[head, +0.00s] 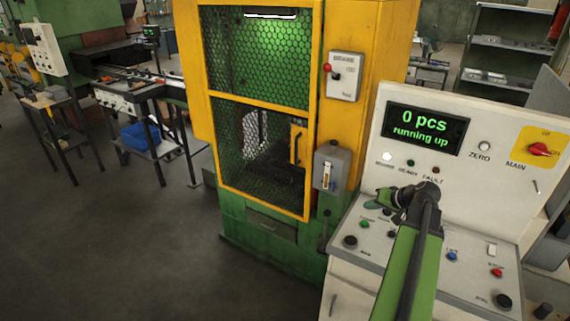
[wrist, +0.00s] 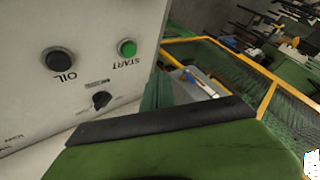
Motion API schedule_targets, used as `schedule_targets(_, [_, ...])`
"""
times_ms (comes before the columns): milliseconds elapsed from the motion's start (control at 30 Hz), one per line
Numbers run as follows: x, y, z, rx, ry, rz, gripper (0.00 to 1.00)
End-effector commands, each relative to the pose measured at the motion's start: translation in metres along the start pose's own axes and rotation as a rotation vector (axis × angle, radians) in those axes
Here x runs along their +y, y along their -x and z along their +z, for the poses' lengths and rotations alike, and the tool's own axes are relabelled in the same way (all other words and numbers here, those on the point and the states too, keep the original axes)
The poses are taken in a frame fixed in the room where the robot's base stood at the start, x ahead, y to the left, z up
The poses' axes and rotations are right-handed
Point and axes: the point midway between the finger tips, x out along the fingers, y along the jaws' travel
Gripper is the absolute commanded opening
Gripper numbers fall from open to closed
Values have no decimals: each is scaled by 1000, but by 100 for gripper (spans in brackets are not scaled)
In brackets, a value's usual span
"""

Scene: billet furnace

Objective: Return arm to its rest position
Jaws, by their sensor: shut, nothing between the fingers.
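My arm rises in green and black from the bottom right of the head view. My gripper (head: 376,199) is at its end, pointing left in front of the control console (head: 362,263). It is shut and holds nothing. Whether its tip touches the console cannot be told. The console's display (head: 426,129) reads "0 pcs running up". In the wrist view, the console panel (wrist: 30,95) appears upside down, with a black OIL button (wrist: 58,61), a green START button (wrist: 127,48) and a black knob (wrist: 102,100). A large green and black part of me fills the bottom.
A yellow and green caged machine (head: 312,140) stands close left of the console, with a lever box (head: 331,170) on its front. A bench (head: 140,92) stands farther left, with a blue bin (head: 140,138) below. Grey floor (head: 120,240) at front left is clear.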

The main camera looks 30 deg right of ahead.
Motion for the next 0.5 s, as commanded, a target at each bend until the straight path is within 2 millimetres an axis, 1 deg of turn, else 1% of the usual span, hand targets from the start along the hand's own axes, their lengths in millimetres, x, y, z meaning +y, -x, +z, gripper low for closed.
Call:
schedule_targets(67, [-4, -2, 0, -3, 4, -3, 0])
schedule_targets(133, [-20, -13, 2, -18, 25, -18, 0])
schedule_targets(167, [-32, -21, 3, -29, 40, -29, 0])
schedule_targets(267, [-95, -58, 15, -83, 114, -84, 0])
schedule_targets(300, [-126, -74, 24, -111, 152, -110, 0])
schedule_targets(367, [-172, -97, 43, -157, 214, -140, 0])
schedule_targets(400, [-201, -110, 60, -193, 262, -154, 0])
schedule_targets(467, [-243, -128, 88, -252, 335, -169, 0])
schedule_targets(500, [-269, -138, 110, -295, 383, -174, 0])
